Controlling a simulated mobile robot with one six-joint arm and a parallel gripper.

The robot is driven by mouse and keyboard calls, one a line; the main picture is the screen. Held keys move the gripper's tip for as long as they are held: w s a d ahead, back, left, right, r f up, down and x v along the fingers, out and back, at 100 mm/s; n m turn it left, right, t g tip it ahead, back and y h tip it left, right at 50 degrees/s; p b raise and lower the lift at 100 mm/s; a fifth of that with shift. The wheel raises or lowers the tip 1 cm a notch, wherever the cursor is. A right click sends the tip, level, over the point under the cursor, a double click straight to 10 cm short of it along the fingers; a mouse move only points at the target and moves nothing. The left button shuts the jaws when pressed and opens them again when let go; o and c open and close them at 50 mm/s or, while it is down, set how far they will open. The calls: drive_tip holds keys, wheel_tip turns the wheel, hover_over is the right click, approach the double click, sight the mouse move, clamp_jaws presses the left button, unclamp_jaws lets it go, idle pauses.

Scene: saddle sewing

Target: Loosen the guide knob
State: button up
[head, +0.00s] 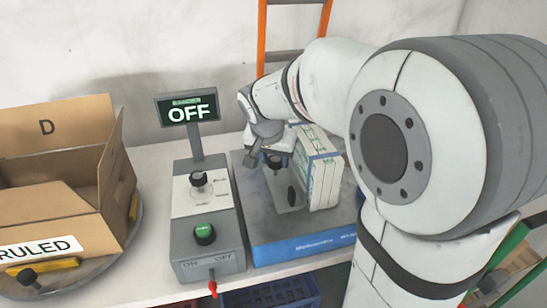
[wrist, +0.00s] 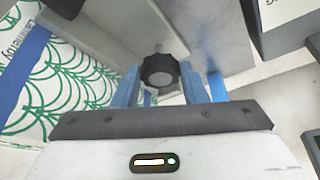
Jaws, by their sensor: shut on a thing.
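The guide knob (wrist: 160,71) is a black, ribbed, round knob on a thin metal stem in the wrist view. My gripper (wrist: 161,80) has its two blue fingers on either side of it and is shut on it. In the head view my gripper (head: 272,153) reaches down over the machine with the blue base (head: 300,246), and a dark knob (head: 274,163) shows just under it. A tall block with white and green patterned faces (head: 323,180) stands close to the right of my gripper; its patterned face (wrist: 55,85) fills the left of the wrist view.
A grey control box (head: 208,255) stands left of the machine, with a black knob (head: 199,181), a green button (head: 204,234), a red lever (head: 212,288) and a display (head: 188,109) reading OFF. An open cardboard box (head: 60,205) sits on a round tray at far left.

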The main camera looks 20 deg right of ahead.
drive_tip(key=o, duration=1)
drive_tip(key=v, duration=0.8)
drive_tip(key=shift+f, duration=0.15)
